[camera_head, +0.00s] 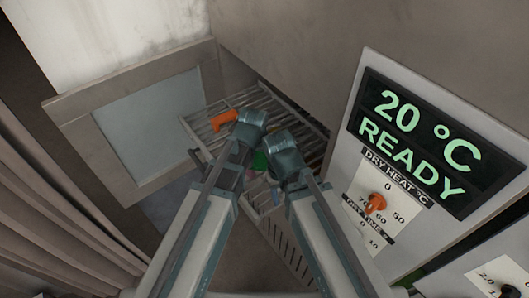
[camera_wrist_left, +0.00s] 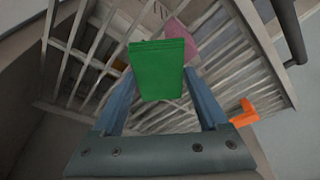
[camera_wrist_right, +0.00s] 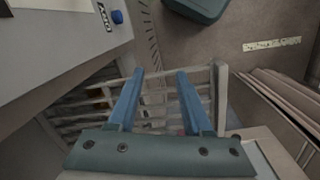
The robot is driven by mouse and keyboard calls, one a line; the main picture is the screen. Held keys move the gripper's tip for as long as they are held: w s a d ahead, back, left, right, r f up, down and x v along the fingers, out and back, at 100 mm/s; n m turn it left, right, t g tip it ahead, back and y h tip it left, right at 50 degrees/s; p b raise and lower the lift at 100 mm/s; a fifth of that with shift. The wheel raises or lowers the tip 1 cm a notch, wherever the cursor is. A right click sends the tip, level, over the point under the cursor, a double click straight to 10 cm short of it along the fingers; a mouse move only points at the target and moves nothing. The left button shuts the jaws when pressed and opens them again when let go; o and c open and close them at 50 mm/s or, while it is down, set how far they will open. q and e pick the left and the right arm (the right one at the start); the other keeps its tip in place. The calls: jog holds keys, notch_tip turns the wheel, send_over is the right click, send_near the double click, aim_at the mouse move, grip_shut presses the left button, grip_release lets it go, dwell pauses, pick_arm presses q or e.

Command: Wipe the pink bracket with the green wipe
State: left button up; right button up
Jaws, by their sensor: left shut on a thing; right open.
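The green wipe (camera_wrist_left: 158,72) is held between the fingers of my left gripper (camera_wrist_left: 159,78), above a slatted metal rack (camera_wrist_left: 78,55). Part of it shows between my arms in the head view (camera_head: 260,161). A pink piece (camera_wrist_left: 178,31), seemingly the pink bracket, lies at the rack just beyond the wipe, partly hidden by it; I cannot tell whether they touch. My right gripper (camera_wrist_right: 160,75) is open, with nothing between its fingers, above the slats (camera_wrist_right: 152,101). In the head view my wrists hide the fingertips and most of the rack's middle.
An orange part (camera_head: 223,120) sits at the rack's left side in the head view. A control panel (camera_head: 345,185) reading "20 °C READY" with an orange knob (camera_head: 375,203) stands close on the right. A framed pane (camera_head: 150,115) and a pleated curtain (camera_head: 50,190) are on the left.

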pick_arm(q)
jog(key=shift+s+a, duration=0.3)
jog(key=shift+a, duration=0.05)
jog(key=shift+w+d, duration=0.1)
jog(key=shift+d, duration=0.05)
jog(key=shift+w+d, duration=1.5)
jog(key=shift+d, duration=0.55)
jog(key=shift+r, duration=0.1)
notch_tip(320, 180, up, 8)
jog(key=p, duration=0.8)
jog(key=shift+w, duration=0.15)
